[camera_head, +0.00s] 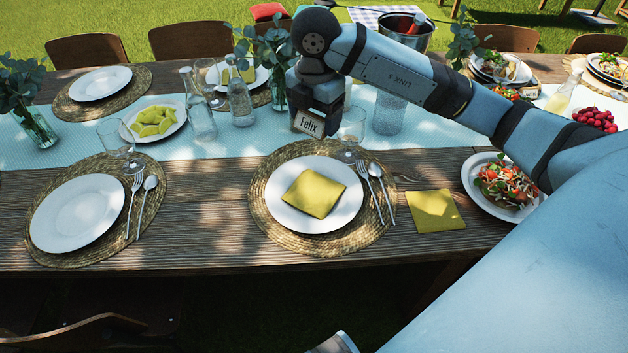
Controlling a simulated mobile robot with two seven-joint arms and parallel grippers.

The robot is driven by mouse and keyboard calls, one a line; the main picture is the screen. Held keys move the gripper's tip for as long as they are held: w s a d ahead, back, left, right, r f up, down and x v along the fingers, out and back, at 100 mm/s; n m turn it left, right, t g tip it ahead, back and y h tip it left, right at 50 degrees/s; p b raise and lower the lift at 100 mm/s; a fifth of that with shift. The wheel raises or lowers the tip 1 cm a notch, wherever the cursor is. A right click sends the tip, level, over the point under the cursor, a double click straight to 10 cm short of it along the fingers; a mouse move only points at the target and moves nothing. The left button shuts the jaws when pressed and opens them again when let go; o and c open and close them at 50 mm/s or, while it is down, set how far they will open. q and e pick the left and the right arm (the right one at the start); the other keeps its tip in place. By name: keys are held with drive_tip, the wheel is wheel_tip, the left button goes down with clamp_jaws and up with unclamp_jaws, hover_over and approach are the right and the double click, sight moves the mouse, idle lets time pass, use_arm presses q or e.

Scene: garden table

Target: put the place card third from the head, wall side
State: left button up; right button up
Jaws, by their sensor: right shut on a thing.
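My right gripper (314,108) is shut on a white place card (308,123) that reads "Felix". It holds the card above the table runner, just behind the near middle place setting. That setting has a white plate (340,220) with a folded yellow napkin (314,192) on a round woven mat (268,226), with a fork and spoon to its right. A second near setting at the left has a bare white plate (78,212) on a woven mat (146,222). At the bottom edge, a small grey piece shows that I cannot identify; my left gripper is not clearly seen.
A wine glass (351,128) stands close beside the held card. Glass bottles (239,100), a vase (38,128) and a lemon plate (133,136) stand on the runner (75,140). A yellow napkin (436,210) and a salad plate (478,188) lie to the right. Bare wood (205,215) shows between the near mats.

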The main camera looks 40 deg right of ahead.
sight(316, 190)
drive_tip(key=shift+f+m, duration=0.1)
drive_tip(key=shift+m, duration=0.2)
wheel_tip(316, 190, down, 20)
drive_tip(key=shift+r+b, duration=0.15)
drive_tip(key=shift+b, duration=1.05)
drive_tip(key=o, duration=0.5)
drive_tip(key=shift+f, duration=0.2)
drive_tip(key=shift+c, duration=0.2)
drive_tip(key=o, duration=0.4)
drive_tip(key=shift+o, duration=0.2)
drive_tip(key=shift+r, duration=0.1)
wheel_tip(316, 190, up, 12)
drive_tip(key=p, duration=0.1)
drive_tip(key=shift+r, duration=0.15)
